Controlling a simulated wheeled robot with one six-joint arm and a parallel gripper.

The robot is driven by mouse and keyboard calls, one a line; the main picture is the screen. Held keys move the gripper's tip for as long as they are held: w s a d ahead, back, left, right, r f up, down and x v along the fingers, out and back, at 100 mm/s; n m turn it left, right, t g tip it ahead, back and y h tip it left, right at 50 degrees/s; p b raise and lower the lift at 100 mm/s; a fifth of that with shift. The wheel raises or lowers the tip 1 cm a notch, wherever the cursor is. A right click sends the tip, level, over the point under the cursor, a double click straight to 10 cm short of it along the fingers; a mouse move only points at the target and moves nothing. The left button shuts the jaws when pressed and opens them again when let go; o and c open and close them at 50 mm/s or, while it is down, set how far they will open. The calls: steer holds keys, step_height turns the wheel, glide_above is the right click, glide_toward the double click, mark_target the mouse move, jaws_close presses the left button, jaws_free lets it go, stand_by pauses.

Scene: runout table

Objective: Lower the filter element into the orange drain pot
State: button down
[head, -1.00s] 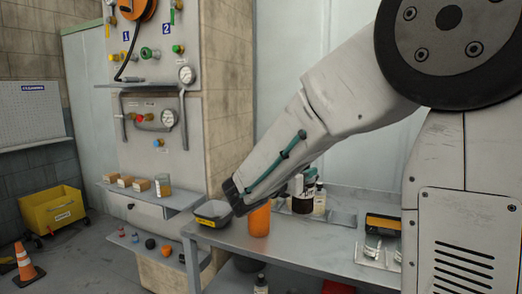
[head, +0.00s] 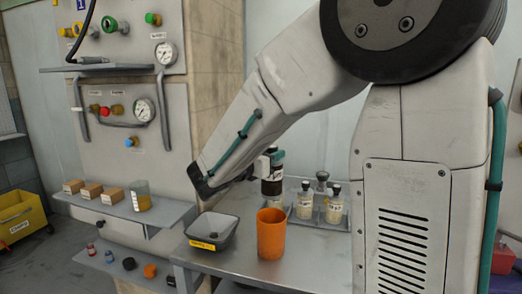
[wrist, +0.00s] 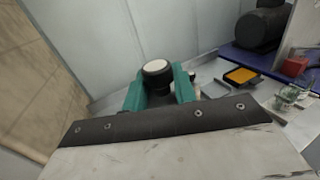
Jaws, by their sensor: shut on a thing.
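The orange drain pot (head: 271,236) stands upright on the grey table, its open top visible in the head view. My gripper (head: 272,158) has teal fingers and is shut on the filter element (head: 271,187), a dark cylinder with pale parts. In the head picture the element hangs just above the pot's rim; whether it is over the opening or behind it I cannot tell. In the wrist view the element's black ring with a white centre (wrist: 156,67) sits between the teal fingers of my gripper (wrist: 160,80). The pot is hidden there.
A dark tray with a yellow label (head: 213,232) stands left of the pot on the table (head: 310,262). Several capped bottles (head: 305,200) stand in a rack behind, to the right. A shelf (head: 130,208) with small boxes and a beaker is at left. The table right of the pot is clear.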

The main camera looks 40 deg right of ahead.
steer(key=shift+d, duration=0.2)
steer(key=shift+a, duration=0.2)
steer(key=shift+f, duration=3)
step_height(320, 180, down, 9)
steer(key=shift+f, duration=0.15)
stand_by(0.6)
